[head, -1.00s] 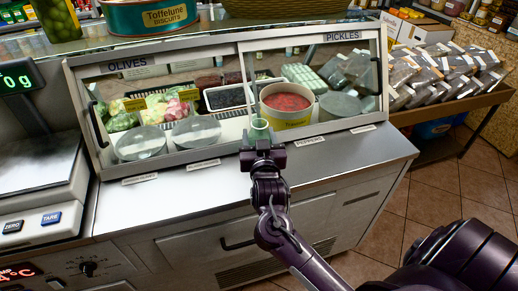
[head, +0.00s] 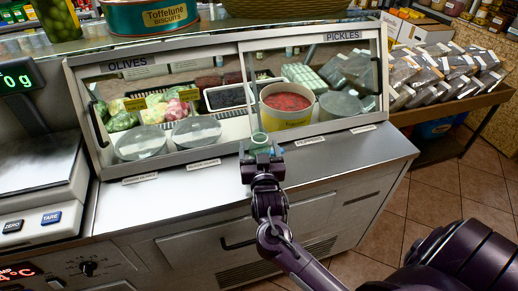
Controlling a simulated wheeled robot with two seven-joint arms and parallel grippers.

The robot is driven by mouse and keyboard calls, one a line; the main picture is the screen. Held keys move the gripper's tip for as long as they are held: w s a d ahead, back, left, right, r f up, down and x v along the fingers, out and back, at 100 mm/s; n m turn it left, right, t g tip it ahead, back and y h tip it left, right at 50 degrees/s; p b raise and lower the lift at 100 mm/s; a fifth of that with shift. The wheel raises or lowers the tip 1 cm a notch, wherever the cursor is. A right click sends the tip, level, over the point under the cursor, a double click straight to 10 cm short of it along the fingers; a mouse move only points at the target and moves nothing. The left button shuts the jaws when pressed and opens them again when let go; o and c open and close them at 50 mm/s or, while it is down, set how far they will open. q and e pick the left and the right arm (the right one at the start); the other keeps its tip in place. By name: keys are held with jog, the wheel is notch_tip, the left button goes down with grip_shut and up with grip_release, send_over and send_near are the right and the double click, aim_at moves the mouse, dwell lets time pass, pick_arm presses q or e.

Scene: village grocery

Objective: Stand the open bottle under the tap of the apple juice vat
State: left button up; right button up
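My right gripper (head: 261,155) is over the steel counter in front of the glass display case, its arm coming in from the lower right. It appears shut on a pale green open bottle (head: 259,140), whose round mouth shows just beyond the fingers. The gripper hides most of the bottle's body, so I cannot tell whether its base touches the counter. The apple juice vat and its tap are not in view. My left gripper is not in view.
The display case (head: 160,62) with olives and pickles signs runs along the back of the steel counter (head: 165,205). A scale (head: 35,185) stands at the left. A shelf of packets (head: 440,75) stands at the right, with tiled floor (head: 440,190) before it.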

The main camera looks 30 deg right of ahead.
jog(key=shift+r, duration=0.2)
jog(key=b+v, duration=0.1)
jog(key=v, duration=1)
jog(key=shift+s, duration=0.15)
jog(key=shift+o, duration=0.5)
jog(key=shift+a+f+b, duration=0.1)
jog(key=shift+f+b, duration=0.1)
jog(key=shift+b, duration=0.2)
jog(key=w+b, duration=0.2)
jog(key=w, duration=0.1)
jog(key=shift+w+d+f+b, duration=0.35)
jog(key=shift+w+d+b, duration=0.05)
jog(key=x, duration=0.2)
jog(key=p+x, duration=0.1)
jog(key=x, duration=0.4)
jog(key=shift+s+d+r+p, duration=0.2)
jog(key=shift+d+r+p, duration=0.15)
jog(key=shift+d+r, duration=0.05)
jog(key=shift+w+d, duration=0.15)
jog(key=shift+w, duration=0.15)
jog(key=shift+c, duration=0.2)
